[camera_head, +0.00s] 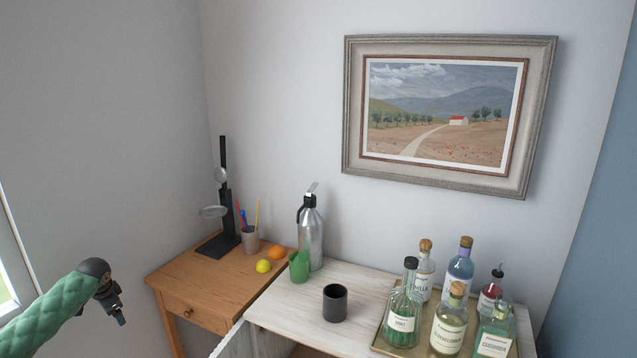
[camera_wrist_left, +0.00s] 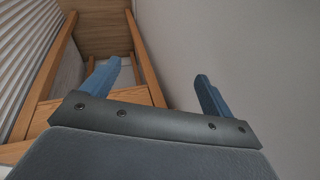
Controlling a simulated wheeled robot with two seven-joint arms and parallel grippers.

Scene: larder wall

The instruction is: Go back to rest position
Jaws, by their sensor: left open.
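My left arm comes in from the left edge of the head view in a green quilted sleeve. My left gripper (camera_head: 121,318) hangs at its end, in front of and to the left of the wooden side table. In the left wrist view the gripper (camera_wrist_left: 160,88) has its two blue fingers wide apart with nothing between them. Beyond the fingers are wooden legs and rails (camera_wrist_left: 145,55) and a plain grey wall. My right gripper shows in neither view.
The wooden table (camera_head: 190,275) holds a black stand (camera_head: 226,190), a pen cup (camera_head: 250,240), a lemon (camera_head: 263,266) and an orange (camera_head: 277,252). The whitewashed cabinet (camera_head: 285,310) holds a siphon (camera_head: 311,235), a green cup (camera_head: 299,267), a dark cup (camera_head: 335,304) and a tray (camera_head: 378,340) with several bottles.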

